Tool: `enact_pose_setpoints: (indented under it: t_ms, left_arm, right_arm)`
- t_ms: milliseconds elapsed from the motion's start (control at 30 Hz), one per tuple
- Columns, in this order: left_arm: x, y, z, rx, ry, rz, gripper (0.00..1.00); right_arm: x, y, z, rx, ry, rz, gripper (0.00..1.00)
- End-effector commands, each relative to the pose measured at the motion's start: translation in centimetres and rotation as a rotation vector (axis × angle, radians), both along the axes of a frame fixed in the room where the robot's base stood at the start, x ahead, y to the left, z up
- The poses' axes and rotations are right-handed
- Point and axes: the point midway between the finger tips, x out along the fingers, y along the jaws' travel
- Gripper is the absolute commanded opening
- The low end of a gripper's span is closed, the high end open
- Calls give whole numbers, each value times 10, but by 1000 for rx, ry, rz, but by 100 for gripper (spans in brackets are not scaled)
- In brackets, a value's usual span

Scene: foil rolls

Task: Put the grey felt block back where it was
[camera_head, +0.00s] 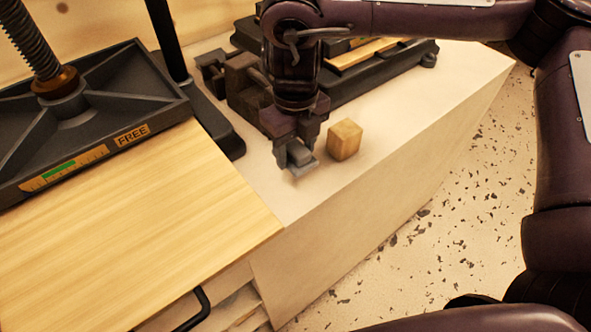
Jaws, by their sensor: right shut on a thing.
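My right gripper (295,155) points down over the pale worktop, left of a small wooden block. It is shut on a small grey block (299,153), which matches the grey felt block. The fingers hide part of the block. I cannot tell whether its underside touches the worktop. My left gripper is not in view.
The wooden block (344,140) stands close to the right of my gripper. A dark vise-like device (240,82) lies behind it. A black screw press (90,120) marked FREE stands left over a wooden board (120,240). The worktop (400,120) is clear to the right, up to its edge.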

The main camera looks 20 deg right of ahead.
Motion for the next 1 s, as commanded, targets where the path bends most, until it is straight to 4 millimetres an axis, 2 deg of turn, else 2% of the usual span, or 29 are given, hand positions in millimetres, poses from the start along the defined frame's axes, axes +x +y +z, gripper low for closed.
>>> enact_pose_setpoints:
  t_ms: [33, 267, 500, 900, 933, 1000]
  left_arm:
    - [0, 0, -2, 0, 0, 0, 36]
    - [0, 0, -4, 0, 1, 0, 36]
    - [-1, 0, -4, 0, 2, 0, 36]
    - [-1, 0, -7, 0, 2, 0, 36]
    - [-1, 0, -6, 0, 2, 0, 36]
    - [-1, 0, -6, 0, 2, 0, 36]
  right_arm:
    - [-1, 0, -10, 1, 3, 0, 29]
    - [0, 0, -26, 1, 0, -1, 29]
    - [0, 0, -57, -2, 2, -1, 29]
    - [0, 0, -64, 0, -1, -1, 29]
    - [0, 0, -62, 0, -2, -1, 54]
    - [0, 0, -62, -1, -1, -1, 63]
